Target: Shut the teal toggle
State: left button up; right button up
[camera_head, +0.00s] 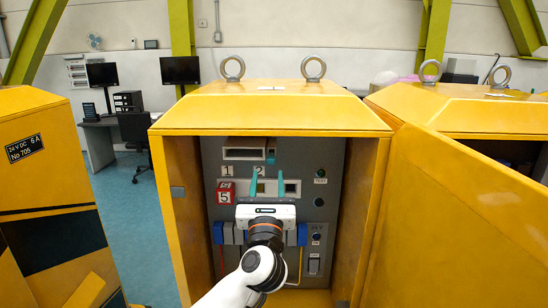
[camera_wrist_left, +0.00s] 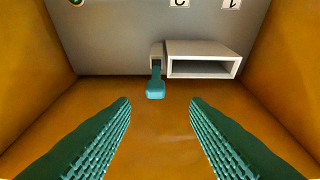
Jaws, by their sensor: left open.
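The teal toggle (camera_head: 271,156) is small and sits at the right end of a white-framed slot (camera_head: 243,154), high on the grey panel inside the yellow cabinet. In the left wrist view, where the labels appear upside down, the toggle (camera_wrist_left: 156,88) sticks out beside the slot's white frame (camera_wrist_left: 202,72). My left gripper (camera_head: 267,176) is open and empty, with its teal fingers just below the toggle in the head view. In the left wrist view the toggle lies ahead of the gap between the fingertips (camera_wrist_left: 160,101), apart from both. My right gripper is not in view.
The yellow cabinet's side walls (camera_head: 366,215) and roof (camera_head: 270,115) enclose the panel (camera_head: 328,160). A red block (camera_head: 226,193) marked 5 and blue parts (camera_head: 302,235) sit lower on it. An open yellow door (camera_head: 455,215) stands at the right; another yellow cabinet (camera_head: 45,190) stands left.

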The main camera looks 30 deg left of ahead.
aim_at(271, 160)
pick_arm(q)
jog(key=x, duration=0.2)
jog(key=p+x, duration=0.1)
jog(key=x, duration=0.3)
jog(key=shift+w+d+r, duration=0.15)
jog(key=shift+d+r, duration=0.15)
jog(key=shift+w+a+r+p, duration=0.1)
jog(key=shift+w+a+p, duration=0.3)
jog(key=shift+w+a, duration=0.15)
jog(key=shift+d, duration=0.1)
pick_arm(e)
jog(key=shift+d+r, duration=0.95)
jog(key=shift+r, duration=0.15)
pick_arm(q)
jog(key=shift+c, duration=0.3)
